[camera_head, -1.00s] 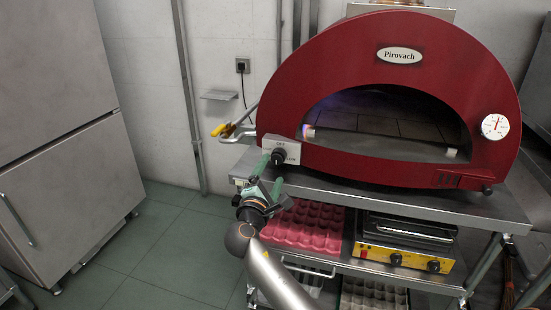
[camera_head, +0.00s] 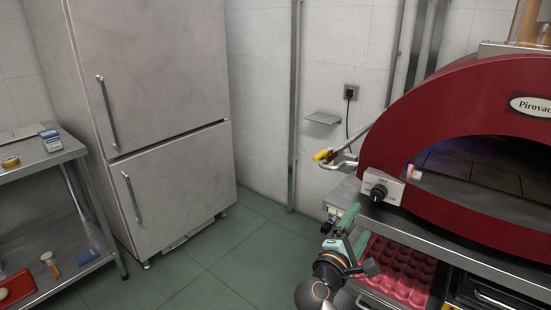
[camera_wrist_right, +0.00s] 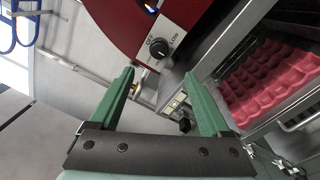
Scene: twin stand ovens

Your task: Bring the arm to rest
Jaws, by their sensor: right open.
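My right gripper (camera_head: 347,231) is in front of the oven stand's left corner, below the oven's control knob. In the right wrist view its two green fingers (camera_wrist_right: 160,100) are apart with nothing between them. The oven knob (camera_head: 378,192) sits on a pale plate at the red oven's (camera_head: 440,130) left front; the knob also shows in the right wrist view (camera_wrist_right: 159,48), beyond the fingertips. The fingers appear apart from the knob. My left gripper is not in view.
The steel stand (camera_head: 430,243) holds a pink egg tray (camera_head: 395,268) on its lower shelf. A yellow-handled tool (camera_head: 326,155) sticks out left of the oven. A tall fridge (camera_head: 155,110) and a shelf table (camera_head: 60,150) stand at left. The green floor (camera_head: 225,245) between is clear.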

